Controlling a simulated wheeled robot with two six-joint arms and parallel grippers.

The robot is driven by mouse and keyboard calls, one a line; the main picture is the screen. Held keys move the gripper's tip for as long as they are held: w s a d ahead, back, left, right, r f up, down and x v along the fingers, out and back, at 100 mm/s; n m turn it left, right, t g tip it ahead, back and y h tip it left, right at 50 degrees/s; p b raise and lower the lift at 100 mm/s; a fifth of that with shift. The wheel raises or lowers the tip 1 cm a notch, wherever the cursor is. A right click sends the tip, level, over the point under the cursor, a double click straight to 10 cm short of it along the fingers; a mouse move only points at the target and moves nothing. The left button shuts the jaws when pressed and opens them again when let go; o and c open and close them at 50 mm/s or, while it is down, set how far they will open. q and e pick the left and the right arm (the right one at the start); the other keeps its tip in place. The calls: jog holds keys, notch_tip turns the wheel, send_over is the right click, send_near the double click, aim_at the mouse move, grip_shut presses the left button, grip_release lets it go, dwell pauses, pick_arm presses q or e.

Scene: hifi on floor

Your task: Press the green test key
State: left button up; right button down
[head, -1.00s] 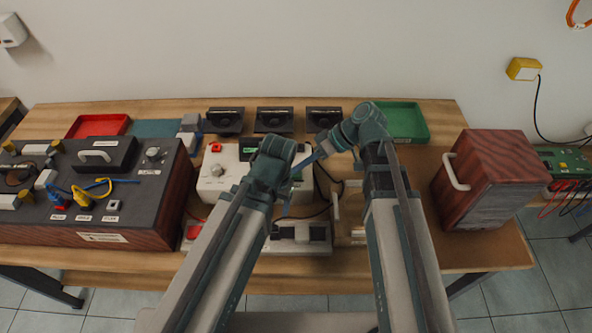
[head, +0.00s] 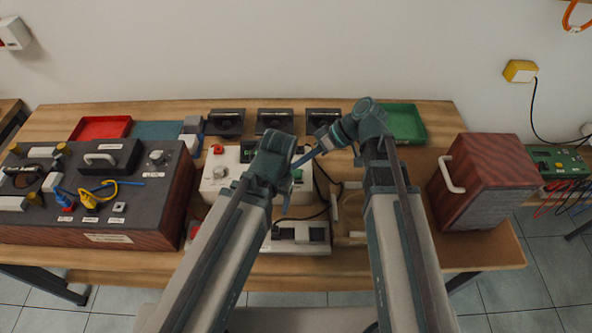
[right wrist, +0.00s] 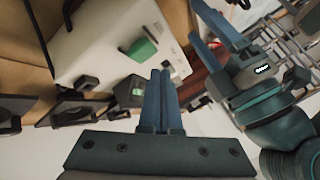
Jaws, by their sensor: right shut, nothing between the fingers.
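The white tester box (head: 212,182) stands mid-table behind my arms, partly hidden by my left arm. Its green test key (head: 297,174) shows at the box's right part, close to my right gripper's tips. In the right wrist view the green key (right wrist: 143,50) is a raised block on the white face. My right gripper (right wrist: 160,73) is shut and empty, its blue tips just short of the key, with a small gap seeming to remain.
A dark console (head: 95,215) with cables fills the left of the table. A wooden case (head: 478,180) stands at right. Black holders (head: 274,121), a red tray (head: 101,128) and a green tray (head: 405,124) line the back. A power strip (head: 298,238) lies in front.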

aim_at(300, 174)
notch_tip(300, 174, up, 4)
jog(key=p, duration=0.3)
jog(key=shift+r, duration=0.1)
dwell(0.3)
jog(key=shift+s+f, duration=0.2)
jog(key=s+d+f+m+h, duration=0.4)
jog(key=s+f+m+h, duration=0.2)
jog(key=s+h, duration=0.2)
jog(key=shift+s+d+f+t+h, duration=0.15)
jog(key=shift+s+d+t+h, duration=0.2)
jog(key=shift+h, duration=0.95)
